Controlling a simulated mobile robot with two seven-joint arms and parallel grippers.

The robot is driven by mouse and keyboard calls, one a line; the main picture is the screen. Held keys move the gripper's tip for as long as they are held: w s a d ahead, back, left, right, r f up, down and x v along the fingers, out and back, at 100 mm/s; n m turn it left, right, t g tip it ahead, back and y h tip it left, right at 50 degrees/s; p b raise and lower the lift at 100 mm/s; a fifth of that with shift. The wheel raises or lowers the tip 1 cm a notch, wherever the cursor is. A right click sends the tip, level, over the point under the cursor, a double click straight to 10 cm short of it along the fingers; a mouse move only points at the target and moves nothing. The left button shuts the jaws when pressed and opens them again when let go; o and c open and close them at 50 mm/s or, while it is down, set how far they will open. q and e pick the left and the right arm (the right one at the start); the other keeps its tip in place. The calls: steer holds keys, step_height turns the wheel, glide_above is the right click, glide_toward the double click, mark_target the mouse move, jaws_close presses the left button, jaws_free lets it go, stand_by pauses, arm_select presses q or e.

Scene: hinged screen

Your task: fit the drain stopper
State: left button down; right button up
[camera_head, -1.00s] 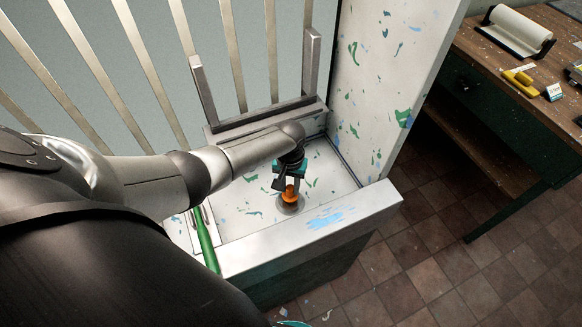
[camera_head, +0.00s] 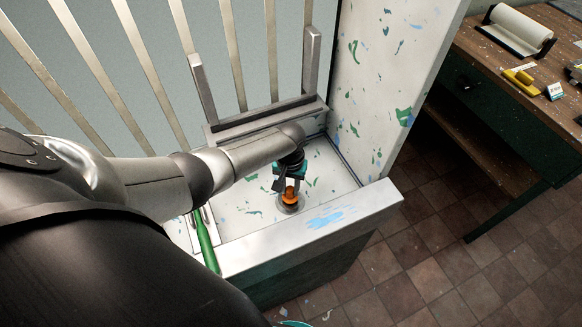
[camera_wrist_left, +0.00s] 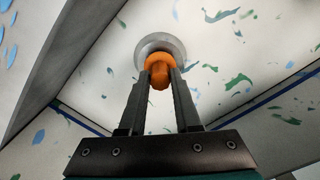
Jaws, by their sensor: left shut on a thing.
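The drain stopper (camera_head: 290,195) is an orange knob-like piece, standing at the round metal drain (camera_head: 289,208) in the floor of the white, paint-spattered basin. My left gripper (camera_head: 288,186) points down and is shut on the stopper. In the left wrist view, the two dark fingers (camera_wrist_left: 160,84) are on either side of the orange stopper (camera_wrist_left: 159,67), with the grey drain ring (camera_wrist_left: 150,44) around and behind it. The stopper's lower part is hidden, so I cannot tell whether it is seated in the drain. My right gripper is not in view.
A green-handled tool (camera_head: 206,243) lies at the basin's left. The basin's front rim (camera_head: 315,228) and tall right wall (camera_head: 385,80) bound the space. A metal rack (camera_head: 265,118) stands behind. A wooden workbench (camera_head: 520,90) with a paper roll (camera_head: 516,30) is at right.

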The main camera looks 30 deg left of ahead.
arm_select(q)
steer(key=shift+f+b, duration=0.5)
steer(key=shift+f, duration=0.15)
steer(key=shift+f, duration=0.1)
steer(key=c, duration=0.5)
jaws_free()
steer(key=shift+c, duration=0.2)
step_height(320, 180, up, 15)
steer(key=p, duration=0.4)
